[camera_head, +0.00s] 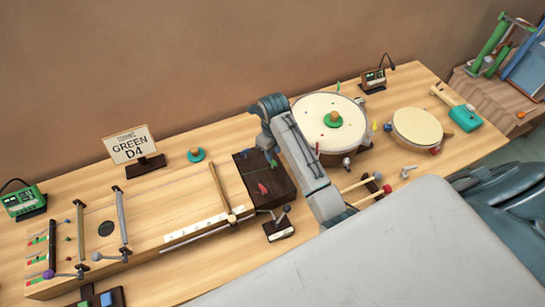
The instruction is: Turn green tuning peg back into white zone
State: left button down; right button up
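The green tuning peg (273,163) sits on the dark block (258,196) at the right end of the long wooden instrument (150,228). A red peg (263,188) is in front of it on the same block. My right gripper (264,141) points down over the back of the block, just behind the green peg; it is small and partly hidden by my arm. I cannot tell whether its fingers are open or touch the peg. No white zone can be made out by the peg. My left gripper is not in view.
A sign reading "GREEN D4" (130,146) stands at the back left, near a green meter box (24,202). A large drum (315,107) and a smaller drum (417,128) stand right of my arm.

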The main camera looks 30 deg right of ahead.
aim_at(273, 162)
jog(key=f, duration=0.3)
jog(key=shift+w+f+p, duration=0.1)
jog(key=shift+w+p, duration=0.2)
jog(key=shift+f, duration=0.9)
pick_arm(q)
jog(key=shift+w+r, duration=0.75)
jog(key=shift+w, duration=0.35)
pick_arm(e)
grip_shut()
